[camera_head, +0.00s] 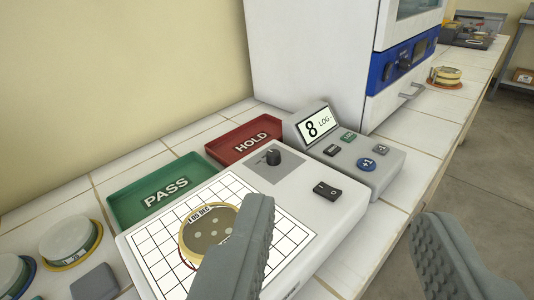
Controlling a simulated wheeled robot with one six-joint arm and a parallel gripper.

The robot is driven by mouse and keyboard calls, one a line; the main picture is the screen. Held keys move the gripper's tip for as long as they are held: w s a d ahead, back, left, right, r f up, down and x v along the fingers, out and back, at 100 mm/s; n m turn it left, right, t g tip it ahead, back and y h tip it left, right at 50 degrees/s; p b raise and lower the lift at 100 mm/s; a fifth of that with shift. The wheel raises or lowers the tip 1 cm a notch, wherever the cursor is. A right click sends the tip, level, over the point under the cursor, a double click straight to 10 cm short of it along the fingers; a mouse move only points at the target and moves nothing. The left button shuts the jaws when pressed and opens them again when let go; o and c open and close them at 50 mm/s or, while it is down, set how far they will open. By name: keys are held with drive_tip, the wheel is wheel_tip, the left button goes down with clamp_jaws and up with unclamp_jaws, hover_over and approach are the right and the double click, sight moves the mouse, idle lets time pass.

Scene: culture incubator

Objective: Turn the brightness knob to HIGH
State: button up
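The brightness knob (273,157) is a small black dial on a grey panel of the white light box (312,240). It sits on the box's far side, beyond my gripper. Its pointer and the panel lettering are too small to read. My gripper (350,240) is in the foreground with its two grey ridged fingers wide apart and nothing between them. The fingers are nearer the camera than the knob and do not appear to touch it. The left finger hides part of the box and of a dish (208,232) on its grid.
A black rocker switch (327,190) is on the light box. A grey counter (379,158) reading 8 stands behind it. A green PASS tray (122,197) and red HOLD tray (228,150) lie behind left. Lidded dishes (70,237) stand at left. A white incubator (308,50) stands behind.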

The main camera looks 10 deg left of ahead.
drive_tip(key=w+a+r+m+g, duration=0.25)
drive_tip(key=w+g, duration=0.45)
drive_tip(key=w, duration=0.8)
drive_tip(key=m+g, duration=0.4)
drive_tip(key=g, duration=0.5)
approach(273, 153)
wheel_tip(273, 153, down, 9)
drive_tip(key=shift+w+r, duration=0.1)
drive_tip(key=shift+r, duration=0.05)
drive_tip(key=c, duration=1)
